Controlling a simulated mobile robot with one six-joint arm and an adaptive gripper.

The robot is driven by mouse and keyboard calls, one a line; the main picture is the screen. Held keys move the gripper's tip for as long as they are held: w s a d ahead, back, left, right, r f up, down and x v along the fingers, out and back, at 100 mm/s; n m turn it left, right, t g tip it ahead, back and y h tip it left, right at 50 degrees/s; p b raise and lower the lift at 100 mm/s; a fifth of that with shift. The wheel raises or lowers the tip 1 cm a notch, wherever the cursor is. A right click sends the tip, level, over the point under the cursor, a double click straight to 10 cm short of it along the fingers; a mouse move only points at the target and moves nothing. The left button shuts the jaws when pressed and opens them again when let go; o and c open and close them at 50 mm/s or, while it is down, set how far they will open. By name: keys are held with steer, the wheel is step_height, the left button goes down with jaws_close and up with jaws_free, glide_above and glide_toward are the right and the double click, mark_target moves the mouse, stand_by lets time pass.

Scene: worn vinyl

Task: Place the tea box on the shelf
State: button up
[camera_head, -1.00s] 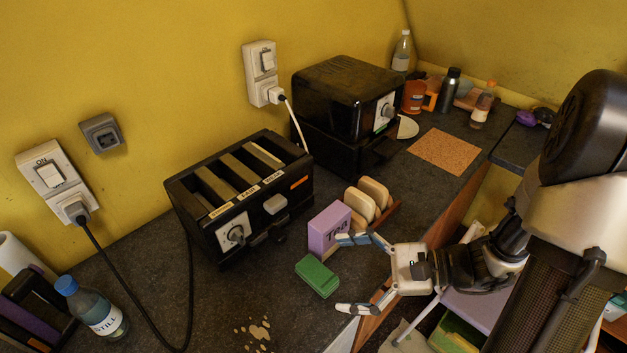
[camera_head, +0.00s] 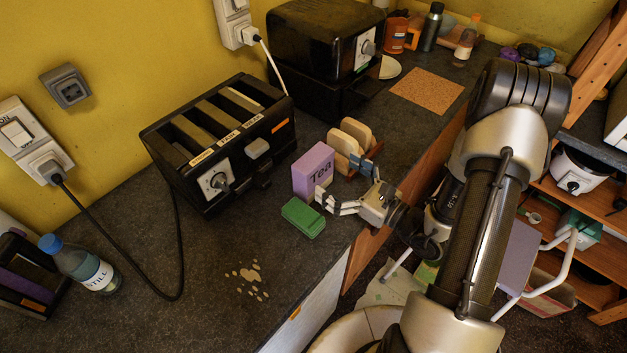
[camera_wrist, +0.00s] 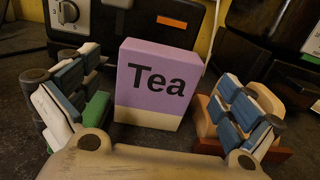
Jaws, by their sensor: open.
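The tea box (camera_head: 314,170) is purple with a cream lower band and the word "Tea". It stands upright on the dark worktop, in front of the toaster. In the wrist view the tea box (camera_wrist: 157,84) stands centred between my spread fingers. My gripper (camera_head: 345,183) is open at the worktop's front edge, with its fingers pointing at the box. In the wrist view my gripper (camera_wrist: 160,115) has one finger on each side of the box, with gaps to it. The wooden shelf (camera_head: 577,205) is at the right, beyond my arm.
A green sponge (camera_head: 303,217) lies left of my gripper, close to one finger. A rack with bread slices (camera_head: 352,143) stands just right of the box. The black toaster (camera_head: 220,140) is behind. Crumbs (camera_head: 247,277) lie on the front worktop.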

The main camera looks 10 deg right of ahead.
mark_target(321, 166)
steer(key=x, duration=0.2)
steer(key=b+x, duration=0.1)
steer(key=x, duration=0.4)
steer(key=shift+w+f, duration=0.25)
steer(key=shift+w, duration=0.05)
steer(key=c, duration=1.4)
steer(key=shift+r, duration=0.15)
